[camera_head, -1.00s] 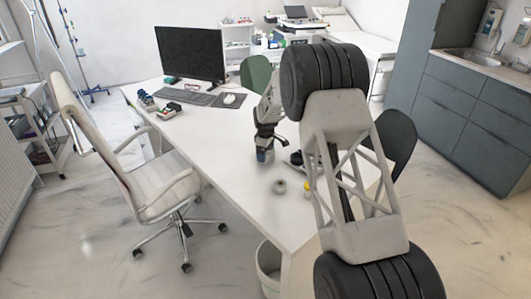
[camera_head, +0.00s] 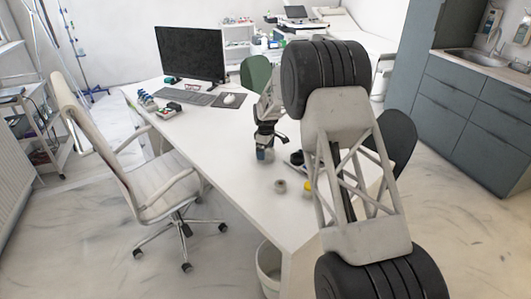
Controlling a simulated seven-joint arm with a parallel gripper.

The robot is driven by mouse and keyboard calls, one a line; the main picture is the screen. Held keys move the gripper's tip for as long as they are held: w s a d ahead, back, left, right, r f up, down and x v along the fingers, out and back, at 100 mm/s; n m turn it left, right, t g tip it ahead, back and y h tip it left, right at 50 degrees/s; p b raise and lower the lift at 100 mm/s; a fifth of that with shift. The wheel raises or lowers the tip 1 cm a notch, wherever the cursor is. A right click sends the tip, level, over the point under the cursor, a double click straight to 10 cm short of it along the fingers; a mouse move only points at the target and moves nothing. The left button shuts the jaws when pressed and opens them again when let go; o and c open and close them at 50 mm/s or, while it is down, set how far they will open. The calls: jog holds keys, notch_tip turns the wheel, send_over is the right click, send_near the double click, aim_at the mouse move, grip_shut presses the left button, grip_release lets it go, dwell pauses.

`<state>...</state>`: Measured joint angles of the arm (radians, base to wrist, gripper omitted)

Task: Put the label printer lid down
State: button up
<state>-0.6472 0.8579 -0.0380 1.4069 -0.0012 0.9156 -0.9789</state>
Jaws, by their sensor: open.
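My gripper (camera_head: 265,146) is low over the white desk (camera_head: 222,160), right of the middle, pointing down. Its fingers are small and dark here, with no clear grip on anything. A small blue-grey thing (camera_head: 265,155) shows right at the fingertips; I cannot tell whether they touch it. A dark object (camera_head: 297,158) sits just right of the gripper, partly hidden by my arm. It may be the label printer, but its lid cannot be made out.
A grey roll-like piece (camera_head: 280,186) and a yellow item (camera_head: 307,186) lie nearer the front. A monitor (camera_head: 190,53), keyboard (camera_head: 185,95), mouse (camera_head: 229,99) and small devices (camera_head: 169,109) stand at the back left. The desk's middle is clear. A white chair (camera_head: 150,180) stands left.

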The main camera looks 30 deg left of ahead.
notch_tip(320, 180, up, 11)
jog(key=shift+f, duration=0.2)
dwell(0.3)
dwell(0.8)
